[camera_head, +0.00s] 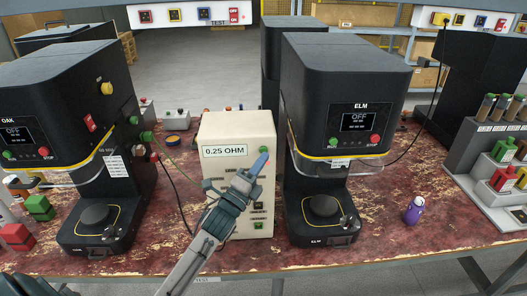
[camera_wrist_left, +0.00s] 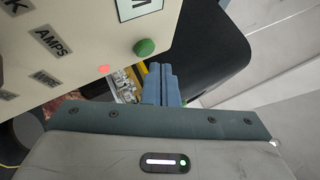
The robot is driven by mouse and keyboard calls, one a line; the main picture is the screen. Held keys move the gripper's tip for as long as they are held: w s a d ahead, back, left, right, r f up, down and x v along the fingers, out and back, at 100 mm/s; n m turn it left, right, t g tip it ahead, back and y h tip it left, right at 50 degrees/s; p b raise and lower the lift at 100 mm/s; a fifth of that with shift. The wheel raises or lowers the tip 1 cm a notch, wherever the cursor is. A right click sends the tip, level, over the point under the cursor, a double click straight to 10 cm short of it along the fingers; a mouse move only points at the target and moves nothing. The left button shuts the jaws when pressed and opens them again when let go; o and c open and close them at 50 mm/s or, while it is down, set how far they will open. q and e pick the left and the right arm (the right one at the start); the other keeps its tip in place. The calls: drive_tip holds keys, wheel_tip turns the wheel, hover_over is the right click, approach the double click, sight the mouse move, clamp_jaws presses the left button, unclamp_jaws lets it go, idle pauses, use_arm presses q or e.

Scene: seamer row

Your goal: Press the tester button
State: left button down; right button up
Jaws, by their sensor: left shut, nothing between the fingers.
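The tester is a cream box (camera_head: 215,130) standing on the worn red bench between two black machines, its display reading "0.25 OHM". A round green button (camera_wrist_left: 145,47) shows on its face in the left wrist view, with a small lit red lamp (camera_wrist_left: 104,68) nearby. My left gripper (camera_head: 261,163) is shut and empty, its blue fingers in front of the upper right of the tester face. In the left wrist view the fingertips (camera_wrist_left: 165,72) appear just below and right of the green button; contact cannot be told. My arm hides part of the tester's lower face.
The OAK machine (camera_head: 55,90) stands left of the tester and the ELM machine (camera_head: 345,85) close on its right. Cables run along the bench (camera_head: 370,225). A purple bottle (camera_head: 414,211) stands at the right, near a grey rack (camera_head: 470,165) of coloured blocks.

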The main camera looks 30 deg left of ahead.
use_arm(q)
drive_tip(key=shift+w+a, duration=0.1)
drive_tip(key=shift+w, duration=0.05)
drive_tip(key=shift+w+a, duration=0.15)
drive_tip(key=shift+w, duration=0.1)
drive_tip(key=shift+w+a, duration=0.2)
drive_tip(key=shift+w, duration=0.15)
idle(0.9)
drive_tip(key=shift+s, duration=0.1)
drive_tip(key=shift+s+d, duration=0.45)
drive_tip(key=shift+s, duration=0.2)
drive_tip(key=shift+s+d+p, duration=0.1)
drive_tip(key=shift+s+d, duration=0.35)
drive_tip(key=shift+s, duration=0.25)
drive_tip(key=shift+s+d+p, duration=0.1)
drive_tip(key=shift+s+d, duration=0.3)
drive_tip(key=shift+s, duration=0.3)
drive_tip(key=shift+s+d+p, duration=0.1)
drive_tip(key=shift+s+d, duration=0.35)
drive_tip(key=shift+s, duration=0.25)
drive_tip(key=shift+f, duration=0.1)
